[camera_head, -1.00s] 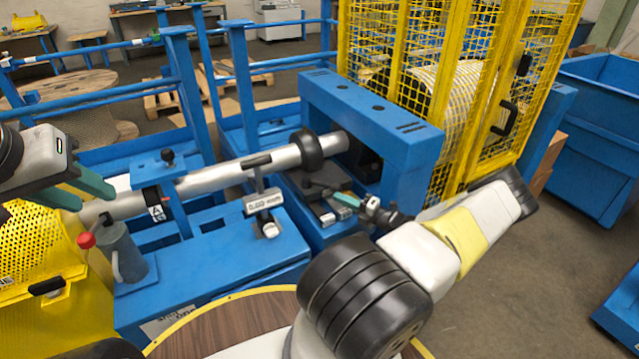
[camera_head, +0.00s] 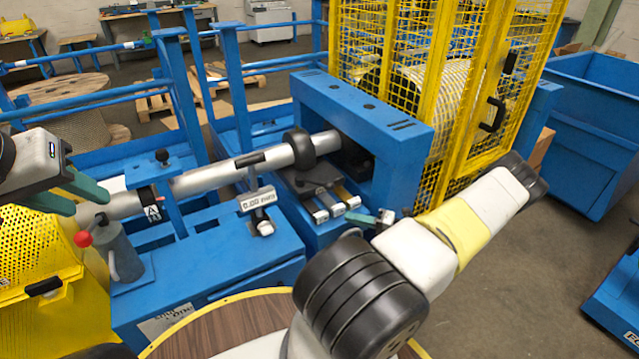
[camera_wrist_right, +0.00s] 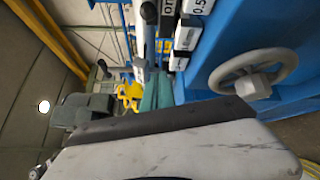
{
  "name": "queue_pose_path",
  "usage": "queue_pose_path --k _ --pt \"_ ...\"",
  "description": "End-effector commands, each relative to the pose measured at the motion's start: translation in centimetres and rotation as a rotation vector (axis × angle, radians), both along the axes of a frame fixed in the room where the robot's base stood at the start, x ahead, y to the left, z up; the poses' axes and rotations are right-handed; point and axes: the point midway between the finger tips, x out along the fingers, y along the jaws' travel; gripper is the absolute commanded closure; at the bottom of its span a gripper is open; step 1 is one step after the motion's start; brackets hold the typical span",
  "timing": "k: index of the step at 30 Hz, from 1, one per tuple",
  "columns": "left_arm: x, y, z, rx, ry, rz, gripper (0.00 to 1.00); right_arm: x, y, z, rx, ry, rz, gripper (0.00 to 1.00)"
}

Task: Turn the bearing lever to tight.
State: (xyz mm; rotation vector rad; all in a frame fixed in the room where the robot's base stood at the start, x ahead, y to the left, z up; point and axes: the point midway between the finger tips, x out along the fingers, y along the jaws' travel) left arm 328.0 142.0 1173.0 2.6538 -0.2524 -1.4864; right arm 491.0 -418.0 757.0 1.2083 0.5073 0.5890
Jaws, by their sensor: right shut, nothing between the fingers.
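No part in view is legibly marked as the bearing lever or as tight. A red-knobbed lever (camera_head: 85,238) sits on a grey cylinder (camera_head: 120,253) at the front left. My left gripper (camera_head: 88,201) is open and empty, above and behind the red knob, apart from it. My right gripper (camera_head: 354,216) is shut and empty beside the labelled blocks (camera_head: 335,210) under the shaft's right end. Its teal fingers also show in the right wrist view (camera_wrist_right: 156,92).
A steel shaft (camera_head: 205,178) with a black collar (camera_head: 299,149) runs into the blue frame (camera_head: 360,104). A 0.00 display (camera_head: 256,200) stands in front. A handwheel (camera_wrist_right: 254,75) shows in the right wrist view. A yellow mesh guard (camera_head: 440,80) stands behind.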

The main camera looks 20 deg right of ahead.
Motion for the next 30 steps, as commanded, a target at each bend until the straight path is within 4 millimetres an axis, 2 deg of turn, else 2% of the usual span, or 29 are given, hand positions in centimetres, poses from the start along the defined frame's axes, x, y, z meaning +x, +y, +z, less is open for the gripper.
queue_pose_path --k 1,3,5,7,10,13,15,18,21,23,24,27,30 --pt "0.0 0.0 0.0 0.0 0.0 0.0 0.64 0.2 2.4 0.4 -0.104 0.003 0.125 1.0" --pt "0.0 0.0 0.0 0.0 0.0 0.0 0.64 -0.7 5.6 0.2 -0.291 -0.003 0.334 1.0" --pt "0.0 0.0 0.0 0.0 0.0 0.0 0.64 -1.9 7.7 0.1 -0.478 -0.03 0.54 1.0" --pt "0.0 0.0 0.0 0.0 0.0 0.0 0.64 -3.3 8.7 0.0 -0.702 -0.087 0.782 1.0" --pt "0.0 0.0 0.0 0.0 0.0 0.0 0.64 -4.4 8.3 0.7 -1.013 -0.218 1.118 1.0" --pt "0.0 0.0 0.0 0.0 0.0 0.0 0.64 -3.6 6.6 2.7 -1.311 -0.405 1.443 1.0" --pt "0.0 0.0 0.0 0.0 0.0 0.0 0.64 -2.0 5.5 5.0 -1.503 -0.564 1.657 1.0" --pt "0.0 0.0 0.0 0.0 0.0 0.0 0.64 1.1 5.0 8.8 -1.731 -0.806 1.918 1.0" --pt "0.0 0.0 0.0 0.0 0.0 0.0 0.64 3.8 5.5 12.2 -1.887 -1.024 2.109 1.0" --pt "0.0 0.0 0.0 0.0 0.0 0.0 0.64 5.0 6.0 13.8 -1.949 -1.128 2.189 1.0" --pt "0.0 0.0 0.0 0.0 0.0 0.0 0.64 5.6 6.3 14.6 1.9 1.135 -2.138 1.0" --pt "0.0 0.0 0.0 0.0 0.0 0.0 0.64 6.4 6.8 15.7 1.826 1.143 -2.067 1.0" --pt "0.0 0.0 0.0 0.0 0.0 0.0 0.64 6.7 6.8 15.4 1.806 1.145 -2.052 1.0"
